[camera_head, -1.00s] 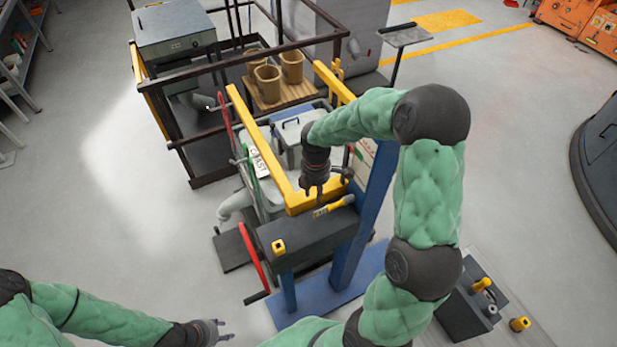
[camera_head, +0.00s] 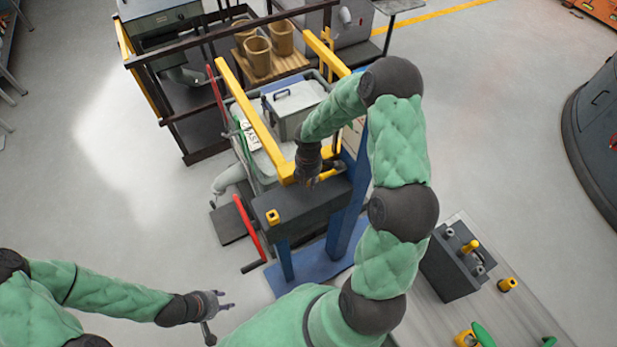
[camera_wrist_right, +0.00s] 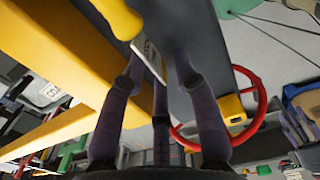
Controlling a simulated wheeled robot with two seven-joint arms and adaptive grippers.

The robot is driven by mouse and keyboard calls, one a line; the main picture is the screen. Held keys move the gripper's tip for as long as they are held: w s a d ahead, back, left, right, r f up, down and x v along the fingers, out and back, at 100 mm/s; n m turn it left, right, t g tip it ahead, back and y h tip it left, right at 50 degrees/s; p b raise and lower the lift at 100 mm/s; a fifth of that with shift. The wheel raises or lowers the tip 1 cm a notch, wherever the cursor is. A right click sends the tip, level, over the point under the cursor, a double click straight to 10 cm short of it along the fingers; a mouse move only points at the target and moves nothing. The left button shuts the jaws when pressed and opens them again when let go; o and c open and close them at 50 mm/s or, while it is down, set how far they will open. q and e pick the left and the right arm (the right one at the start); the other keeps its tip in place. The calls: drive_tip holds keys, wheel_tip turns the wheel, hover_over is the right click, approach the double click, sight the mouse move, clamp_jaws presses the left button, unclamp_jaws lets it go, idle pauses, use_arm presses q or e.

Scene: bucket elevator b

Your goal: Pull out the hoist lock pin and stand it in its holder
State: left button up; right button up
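The pin with a yellow handle (camera_wrist_right: 120,18) and a thin metal shaft lies at the right end of the dark beam (camera_head: 300,203). In the head view the handle (camera_head: 334,169) shows just right of my right gripper. My right gripper (camera_head: 307,183) is down at the beam. In the wrist view its fingers (camera_wrist_right: 160,70) are spread, with the shaft between or just behind them; contact is unclear. A yellow block with a dark hole (camera_head: 272,216), possibly the holder, sits at the beam's left end. My left gripper (camera_head: 224,300) is open and empty, lower left.
A yellow frame (camera_head: 262,125) and grey machine stand behind the beam. Red wheels or hoops (camera_head: 250,228) stand at its left. A blue post (camera_head: 345,215) is below. A dark box with a yellow knob (camera_head: 455,270) stands right; another yellow block (camera_head: 507,284) is beside it.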

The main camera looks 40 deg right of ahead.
drive_tip(key=shift+s, duration=0.1)
clamp_jaws()
drive_tip(key=shift+a, duration=0.1)
drive_tip(key=shift+a, duration=0.6)
idle(0.6)
drive_tip(key=shift+w+a+b, duration=0.2)
drive_tip(key=shift+a+b, duration=0.3)
drive_tip(key=shift+a, duration=0.35)
drive_tip(key=shift+w+a+b, duration=0.2)
drive_tip(key=shift+a+b, duration=0.3)
drive_tip(key=shift+a, duration=1.3)
drive_tip(key=shift+a, duration=0.15)
drive_tip(key=shift+w+a+b, duration=0.15)
drive_tip(key=shift+a+b, duration=0.1)
drive_tip(key=shift+a, duration=0.7)
drive_tip(key=shift+w+a+b, duration=0.1)
drive_tip(key=shift+a+b, duration=0.1)
drive_tip(key=shift+a, duration=0.7)
drive_tip(key=shift+s, duration=0.15)
